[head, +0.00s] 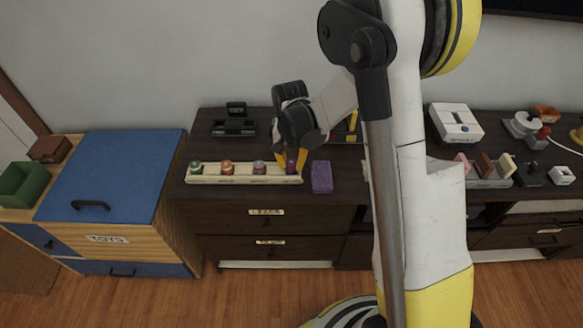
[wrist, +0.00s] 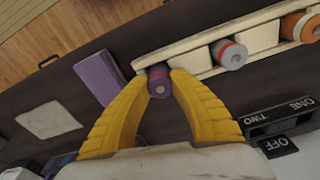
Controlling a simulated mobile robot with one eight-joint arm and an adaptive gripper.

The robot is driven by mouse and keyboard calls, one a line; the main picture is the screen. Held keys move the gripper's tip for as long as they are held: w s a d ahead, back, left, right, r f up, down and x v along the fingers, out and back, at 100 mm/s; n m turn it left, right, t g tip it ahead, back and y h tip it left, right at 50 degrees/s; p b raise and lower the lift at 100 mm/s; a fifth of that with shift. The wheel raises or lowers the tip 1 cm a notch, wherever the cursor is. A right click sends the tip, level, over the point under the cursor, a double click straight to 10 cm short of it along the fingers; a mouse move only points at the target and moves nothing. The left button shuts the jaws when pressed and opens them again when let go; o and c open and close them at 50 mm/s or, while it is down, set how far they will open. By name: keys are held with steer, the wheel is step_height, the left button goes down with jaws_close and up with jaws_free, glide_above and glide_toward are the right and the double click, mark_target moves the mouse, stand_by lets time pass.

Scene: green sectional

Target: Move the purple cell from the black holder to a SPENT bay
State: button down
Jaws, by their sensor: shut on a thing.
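My gripper (head: 289,159) points down at the right end of the cream rack (head: 230,180). Its yellow fingers are shut on the purple cell (wrist: 158,86), which also shows small and dark in the head view (head: 292,168). The cell stands upright at the rack's end position; I cannot tell whether it is fully seated or just above. Three other cells stand in the rack: green (head: 196,167), orange (head: 227,168) and grey-red (head: 259,167). The rack's labels are too small to read. I cannot make out the black holder for certain.
A purple block (head: 322,177) lies just right of the rack. A black switch box (head: 234,126) sits behind the rack; it reads ONE, TWO, OFF in the wrist view (wrist: 278,118). A white box (head: 455,123) and small items stand farther right. A blue-lidded toy chest (head: 115,175) is left.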

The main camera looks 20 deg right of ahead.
mark_target(291, 164)
steer(key=shift+f, duration=0.15)
steer(key=c, duration=1.2)
jaws_free()
steer(key=shift+f, duration=0.2)
steer(key=shift+c, duration=0.2)
steer(key=s+r+n+t+p, duration=0.15)
steer(key=s+r, duration=0.25)
steer(key=r, duration=0.8)
steer(key=s+r+n+t+p, duration=0.1)
steer(key=s+r+p, duration=0.3)
steer(key=r, duration=0.7)
steer(key=s+r+n+t, duration=0.3)
steer(key=s+r+t, duration=0.1)
steer(key=s, duration=0.8)
steer(key=shift+b, duration=0.3)
